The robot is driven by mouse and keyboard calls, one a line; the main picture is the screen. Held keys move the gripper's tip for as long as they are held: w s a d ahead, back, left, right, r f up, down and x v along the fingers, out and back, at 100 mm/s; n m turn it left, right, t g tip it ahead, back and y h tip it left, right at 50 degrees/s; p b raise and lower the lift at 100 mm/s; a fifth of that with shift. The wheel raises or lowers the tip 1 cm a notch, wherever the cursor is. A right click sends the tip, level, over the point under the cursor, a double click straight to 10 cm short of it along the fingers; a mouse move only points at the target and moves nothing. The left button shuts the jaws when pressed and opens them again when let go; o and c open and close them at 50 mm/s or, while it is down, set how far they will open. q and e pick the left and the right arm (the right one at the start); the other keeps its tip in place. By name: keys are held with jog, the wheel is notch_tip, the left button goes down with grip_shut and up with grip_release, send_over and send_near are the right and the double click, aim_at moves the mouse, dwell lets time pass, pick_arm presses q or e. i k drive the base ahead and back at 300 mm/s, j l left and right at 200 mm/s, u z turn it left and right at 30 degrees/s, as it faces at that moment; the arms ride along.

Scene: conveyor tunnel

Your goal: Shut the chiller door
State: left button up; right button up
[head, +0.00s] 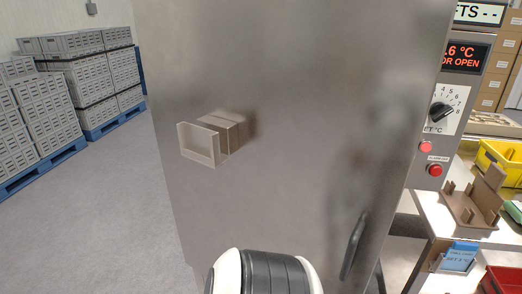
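The chiller door (290,90) is a large brushed-steel panel that fills the middle of the head view, seen from close up. A dark vertical handle (353,247) sits near its lower right edge. A light bracket or shallow holder (213,140) is fixed on its face at the left. The display (464,56) to the right of the door shows ".6 °C" and "OR OPEN" in red; its left part is hidden. A white and dark part of my own arm shows at the bottom, in front of the door. Neither gripper is in view.
Grey crates (80,75) are stacked on blue pallets (105,127) at the far left, with clear floor (110,220) before them. At right are a dial (441,112), red buttons (427,146), a bench (432,216), a brown holder (472,203) and a yellow bin (500,165).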

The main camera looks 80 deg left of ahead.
aim_at(330, 101)
jog(key=u, duration=2.7)
jog(key=z, duration=0.3)
jog(key=k+l, duration=0.05)
